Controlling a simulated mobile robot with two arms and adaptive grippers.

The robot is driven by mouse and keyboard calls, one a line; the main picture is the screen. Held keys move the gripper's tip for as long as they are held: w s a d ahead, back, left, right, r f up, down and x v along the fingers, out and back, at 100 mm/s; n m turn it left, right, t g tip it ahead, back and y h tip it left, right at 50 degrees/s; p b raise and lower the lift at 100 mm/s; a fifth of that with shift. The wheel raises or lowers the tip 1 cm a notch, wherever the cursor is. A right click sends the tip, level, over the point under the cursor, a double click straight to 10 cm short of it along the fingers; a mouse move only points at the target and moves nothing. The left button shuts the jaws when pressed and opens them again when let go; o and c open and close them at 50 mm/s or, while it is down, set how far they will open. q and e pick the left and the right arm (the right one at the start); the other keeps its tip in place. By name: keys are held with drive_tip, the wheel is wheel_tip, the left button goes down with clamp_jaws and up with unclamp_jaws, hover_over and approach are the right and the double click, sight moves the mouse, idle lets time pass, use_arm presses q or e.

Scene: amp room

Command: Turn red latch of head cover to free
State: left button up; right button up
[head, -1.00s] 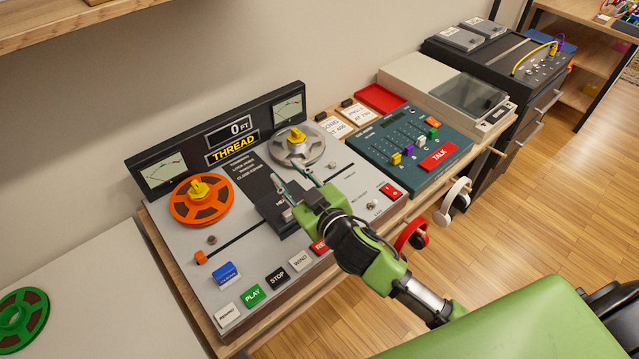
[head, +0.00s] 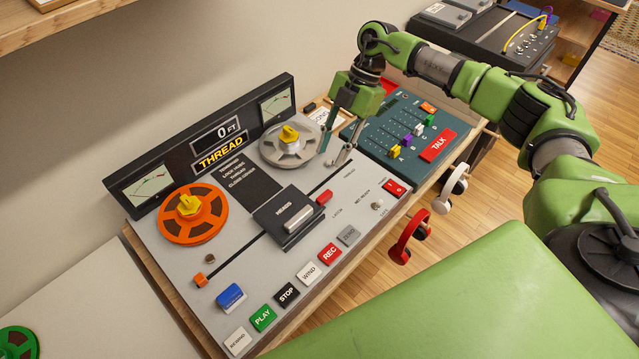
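The tape machine (head: 178,283) stands on the bench. Its black head cover (head: 280,212), marked HEADS, lies flat in the middle of the deck with a silver handle on its front edge. My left gripper is out of view.
An orange reel (head: 192,214) and a grey reel (head: 289,147) sit at the back of the deck. Coloured buttons line the front. A teal mixer panel (head: 403,135) is to the right. Red headphones (head: 411,236) hang at the bench front.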

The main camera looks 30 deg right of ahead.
drive_tip(key=d, duration=0.2)
drive_tip(key=p, duration=0.3)
approach(325, 195)
drive_tip(key=x, duration=0.7)
drive_tip(key=shift+a, duration=0.15)
drive_tip(key=shift+a+f+h, duration=0.25)
drive_tip(key=shift+f+h, duration=0.05)
drive_tip(key=shift+f, duration=0.5)
clamp_jaws()
